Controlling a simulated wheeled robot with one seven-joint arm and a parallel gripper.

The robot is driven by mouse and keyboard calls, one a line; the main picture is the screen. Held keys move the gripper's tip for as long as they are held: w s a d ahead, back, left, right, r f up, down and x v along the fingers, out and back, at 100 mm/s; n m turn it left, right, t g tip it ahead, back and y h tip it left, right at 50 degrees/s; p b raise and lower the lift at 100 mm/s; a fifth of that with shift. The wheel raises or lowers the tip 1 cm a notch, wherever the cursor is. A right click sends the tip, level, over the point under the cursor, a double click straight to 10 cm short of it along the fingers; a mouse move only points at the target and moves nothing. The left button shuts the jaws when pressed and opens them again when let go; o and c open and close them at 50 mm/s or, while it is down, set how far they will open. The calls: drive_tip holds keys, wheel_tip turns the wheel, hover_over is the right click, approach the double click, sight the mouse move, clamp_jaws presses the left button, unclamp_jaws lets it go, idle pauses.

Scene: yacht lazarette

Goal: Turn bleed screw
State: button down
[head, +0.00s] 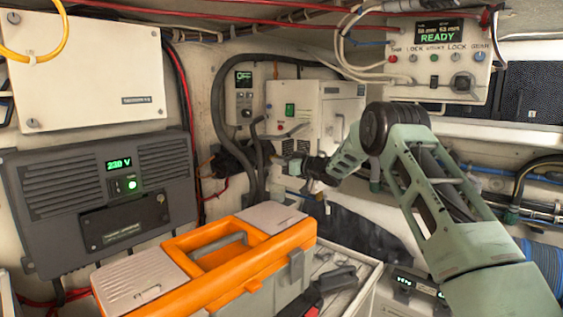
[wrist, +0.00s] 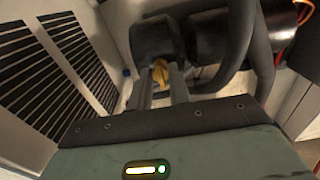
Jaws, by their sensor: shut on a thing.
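The bleed screw (wrist: 160,72) shows in the wrist view as a small yellow-brass piece on a dark pump-like body (wrist: 152,38). My gripper (wrist: 161,86) has its two fingers on either side of the screw and is shut on it. In the head view my gripper (head: 292,164) reaches in at the back, beside black hoses and below the white unit. The screw itself cannot be made out in the head view. The fingers hide part of the screw, so its turn angle is not clear.
Thick black hoses (head: 219,95) run close to my gripper; one also curves at its right in the wrist view (wrist: 262,60). A vented panel (wrist: 70,60) lies to the left there. An orange toolbox (head: 240,262) stands in front, and a white unit (head: 335,112) is behind.

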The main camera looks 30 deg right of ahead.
drive_tip(key=shift+f, duration=0.15)
drive_tip(key=c, duration=1.3)
unclamp_jaws()
drive_tip(key=b+v, duration=0.7)
drive_tip(key=v, duration=1)
drive_tip(key=shift+s+b, duration=0.2)
drive_tip(key=shift+b, duration=0.15)
drive_tip(key=shift+d, duration=0.1)
